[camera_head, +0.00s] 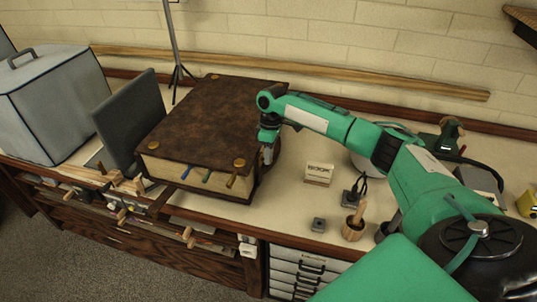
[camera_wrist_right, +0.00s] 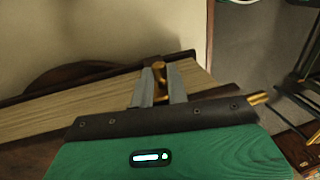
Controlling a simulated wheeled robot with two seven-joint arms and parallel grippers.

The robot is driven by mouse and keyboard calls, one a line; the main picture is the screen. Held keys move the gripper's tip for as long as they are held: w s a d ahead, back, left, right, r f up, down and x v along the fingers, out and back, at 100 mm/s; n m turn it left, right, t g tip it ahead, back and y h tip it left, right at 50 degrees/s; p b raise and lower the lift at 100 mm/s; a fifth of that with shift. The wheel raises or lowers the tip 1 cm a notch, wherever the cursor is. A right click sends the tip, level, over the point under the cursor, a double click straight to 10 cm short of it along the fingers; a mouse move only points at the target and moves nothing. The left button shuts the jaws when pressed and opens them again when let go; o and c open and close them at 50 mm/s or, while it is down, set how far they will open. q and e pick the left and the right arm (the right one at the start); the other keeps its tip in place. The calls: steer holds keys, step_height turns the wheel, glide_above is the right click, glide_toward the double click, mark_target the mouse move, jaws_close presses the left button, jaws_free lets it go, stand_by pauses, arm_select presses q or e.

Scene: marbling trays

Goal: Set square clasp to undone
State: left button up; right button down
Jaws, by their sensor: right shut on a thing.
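A large brown leather-covered book (camera_head: 222,105) with round brass corner studs lies on the workbench. My right gripper (camera_head: 267,154) is at the book's right edge. In the right wrist view, its two fingers (camera_wrist_right: 158,90) are shut on a small brass clasp part (camera_wrist_right: 159,70) beside the page block (camera_wrist_right: 90,98). I cannot tell from its visible end whether this part is square. A second brass piece (camera_wrist_right: 258,98) sticks out farther right in that view. On the book's front edge are blue, green and brass (camera_head: 232,180) pieces. My left gripper is not in view.
A dark upright panel (camera_head: 130,118) and a grey case (camera_head: 50,105) stand left of the book. Some bench top near the small block is clear.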

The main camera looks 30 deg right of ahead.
steer(key=shift+s+d, duration=0.1)
steer(key=s+d+f+t+y+b, duration=0.2)
steer(key=s+d+f+t+y, duration=0.2)
steer(key=s+d+t, duration=0.1)
steer(key=shift+s+f+n+y+b, duration=0.3)
steer(key=shift+s+y+b, duration=0.1)
steer(key=shift+s, duration=0.05)
stand_by(0.4)
stand_by(0.3)
